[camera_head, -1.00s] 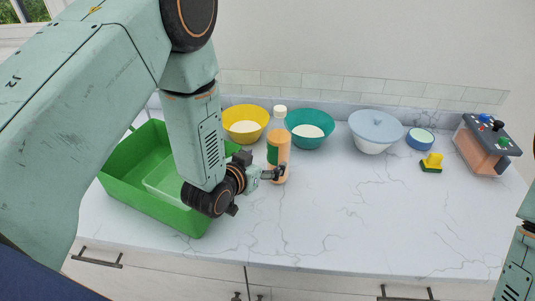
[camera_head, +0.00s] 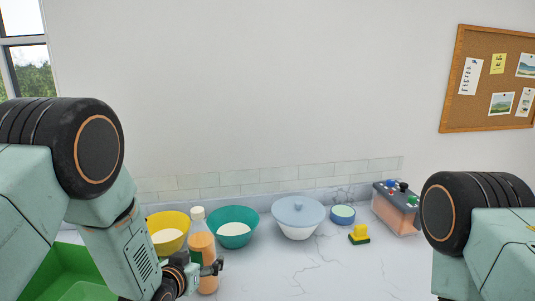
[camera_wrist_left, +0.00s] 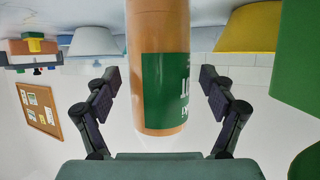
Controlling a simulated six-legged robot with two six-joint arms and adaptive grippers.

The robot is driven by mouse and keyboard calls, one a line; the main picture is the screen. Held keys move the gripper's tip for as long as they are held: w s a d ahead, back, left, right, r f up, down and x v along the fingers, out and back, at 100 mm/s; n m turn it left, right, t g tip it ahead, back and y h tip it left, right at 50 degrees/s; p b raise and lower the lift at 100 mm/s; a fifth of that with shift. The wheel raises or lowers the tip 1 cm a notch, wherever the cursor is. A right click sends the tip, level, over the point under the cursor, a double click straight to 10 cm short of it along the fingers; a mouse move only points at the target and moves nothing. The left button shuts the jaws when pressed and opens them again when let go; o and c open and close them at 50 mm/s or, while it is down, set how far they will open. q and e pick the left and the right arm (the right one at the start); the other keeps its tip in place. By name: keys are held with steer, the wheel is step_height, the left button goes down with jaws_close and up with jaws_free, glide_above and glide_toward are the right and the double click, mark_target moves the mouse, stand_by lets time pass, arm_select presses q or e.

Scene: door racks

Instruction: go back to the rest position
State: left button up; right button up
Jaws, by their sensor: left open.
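My left gripper (camera_head: 212,268) is at the orange bottle in the head view, low at the left of the counter. The orange bottle (camera_head: 203,246) has a white cap and a green label and stands upright. In the left wrist view, which is upside down, the bottle (camera_wrist_left: 158,30) is between the two spread fingers of my left gripper (camera_wrist_left: 160,95), with a gap on each side. The fingers are open and hold nothing. My right arm (camera_head: 480,235) shows at the right edge; its gripper is out of view.
Behind the bottle are a yellow bowl (camera_head: 168,240), a teal bowl (camera_head: 236,241) and a lidded blue-grey bowl (camera_head: 299,230). A green bin (camera_head: 75,262) is at left. Further right are a small blue bowl (camera_head: 343,222), a sponge (camera_head: 359,239) and a box with knobs (camera_head: 396,222). The counter's middle is clear.

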mark_target(195, 248)
arm_select(q)
steer(key=shift+r, duration=2.4)
steer(key=shift+f, duration=0.2)
